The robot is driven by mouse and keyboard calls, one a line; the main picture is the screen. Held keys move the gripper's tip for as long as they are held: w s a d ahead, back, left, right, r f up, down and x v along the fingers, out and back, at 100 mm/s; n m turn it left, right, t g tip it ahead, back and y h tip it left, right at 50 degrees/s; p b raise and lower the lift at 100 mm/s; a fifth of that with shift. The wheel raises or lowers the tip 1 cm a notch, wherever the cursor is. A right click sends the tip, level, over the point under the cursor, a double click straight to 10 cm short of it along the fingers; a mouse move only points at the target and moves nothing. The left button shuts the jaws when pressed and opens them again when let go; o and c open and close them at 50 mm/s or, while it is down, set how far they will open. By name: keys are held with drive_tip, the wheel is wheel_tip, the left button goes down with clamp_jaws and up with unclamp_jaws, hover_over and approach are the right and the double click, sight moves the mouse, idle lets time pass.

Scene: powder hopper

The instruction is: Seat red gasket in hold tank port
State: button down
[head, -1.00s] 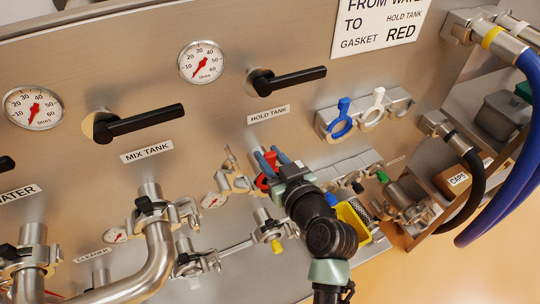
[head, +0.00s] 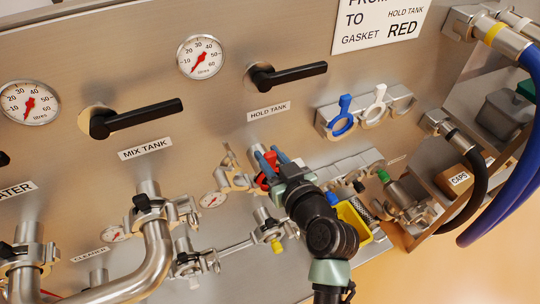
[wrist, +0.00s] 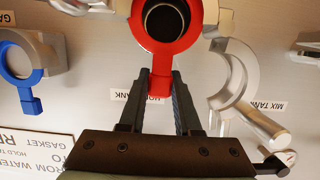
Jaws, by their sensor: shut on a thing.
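The red gasket (wrist: 137,20) is a ring with a square tab. In the wrist view my gripper (wrist: 159,82) is shut on its tab, and the ring lies around or right in front of the round dark mouth of a pipe (wrist: 164,20). I cannot tell whether it is seated. In the head view the gasket (head: 264,178) shows as a bit of red beside my gripper (head: 270,160), below the HOLD TANK label (head: 269,111). An open silver clamp (wrist: 236,75) hangs beside the port in the wrist view.
A blue gasket (head: 343,120) and a white gasket (head: 376,108) hang on a rack (head: 400,103) to the right. Black valve handles (head: 292,75) stick out above. A bent steel pipe (head: 157,250) stands lower left. A yellow bin (head: 354,220) and blue hose (head: 520,180) lie right.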

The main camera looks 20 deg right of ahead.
drive_tip(key=shift+f, duration=0.15)
drive_tip(key=c, duration=0.5)
unclamp_jaws()
drive_tip(key=shift+s, duration=0.1)
drive_tip(key=b+v, duration=0.3)
drive_tip(key=v, duration=0.9)
drive_tip(key=shift+s+r, duration=0.2)
drive_tip(key=shift+s, duration=0.15)
